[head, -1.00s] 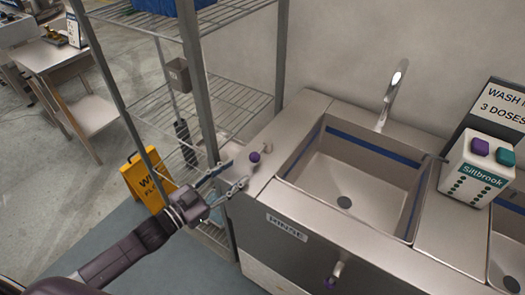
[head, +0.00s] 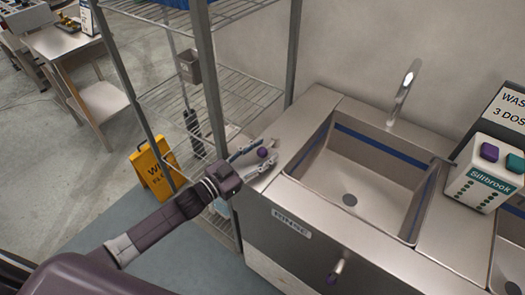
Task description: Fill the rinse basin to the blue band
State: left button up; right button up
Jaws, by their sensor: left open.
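The rinse basin (head: 320,185) is a steel sink with a blue band (head: 372,143) around its inner walls. I see no water in it, and its drain shows at the bottom. A curved steel tap (head: 404,92) stands behind it. A purple knob (head: 263,153) sits on the counter left of the basin. My left gripper (head: 257,158) is open, with its fingers around or just beside the knob; I cannot tell if they touch it. A second purple-tipped lever (head: 336,271) is on the cabinet front below the basin. My right gripper is not in view.
A Siltbrook dispenser (head: 484,172) with purple and green buttons stands right of the basin, near a wash sign (head: 507,105). A wire shelf rack (head: 212,100) stands close behind my left arm. A yellow floor sign (head: 152,168) is at the left.

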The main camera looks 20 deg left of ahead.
pick_arm(q)
jog(key=shift+c, duration=0.6)
grip_shut()
jog(key=shift+d, duration=0.1)
jog(key=shift+s+d+r+n+t+y+p, duration=0.15)
jog(key=shift+d+n+t+y+p, duration=0.15)
jog(key=shift+n+t+y, duration=0.15)
jog(key=shift+d+n+t+y, duration=0.3)
jog(key=shift+n+y, duration=0.2)
jog(key=shift+y, duration=0.25)
jog(key=shift+d+n+t+y, duration=0.3)
jog(key=shift+n+y, duration=0.15)
jog(key=shift+y, duration=0.65)
